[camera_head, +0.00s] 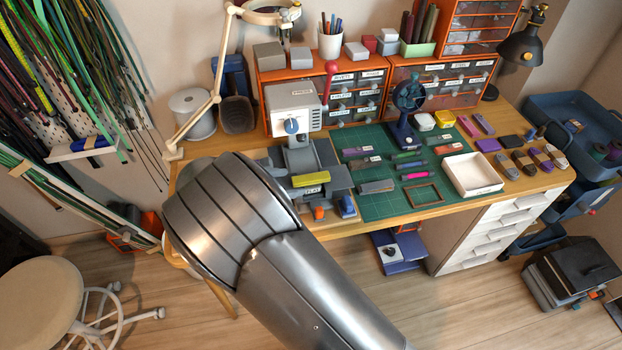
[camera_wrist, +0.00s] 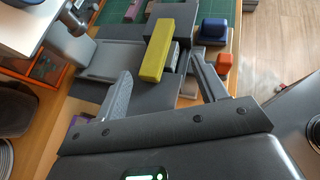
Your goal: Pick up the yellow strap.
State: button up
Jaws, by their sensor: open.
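The yellow strap (camera_head: 310,179) is a short, straight yellow bar lying across a grey block on the dark plate in front of the press. In the wrist view the yellow strap (camera_wrist: 158,52) lies lengthwise ahead of my palm. My gripper (camera_wrist: 160,68) is open, one finger to each side of the strap's near end. I see clear space between the fingers and the strap, and nothing is held. Whether the fingers are level with the strap or above it, I cannot tell. In the head view my arm hides the gripper.
The grey press (camera_head: 293,112) stands just behind the strap. Orange (camera_wrist: 224,60) and blue (camera_wrist: 214,31) items sit to the right of the right finger. A green cutting mat (camera_head: 375,205) with several small straps and a white tray (camera_head: 472,175) lie to the right.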

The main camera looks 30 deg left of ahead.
aim_at(312, 177)
jog(key=x, duration=0.7)
jog(key=shift+w+r, duration=0.15)
jog(key=shift+w, duration=0.15)
jog(key=shift+c, duration=0.4)
jog(key=c, duration=1.3)
jog(key=shift+c, duration=0.2)
jog(key=shift+r, duration=0.1)
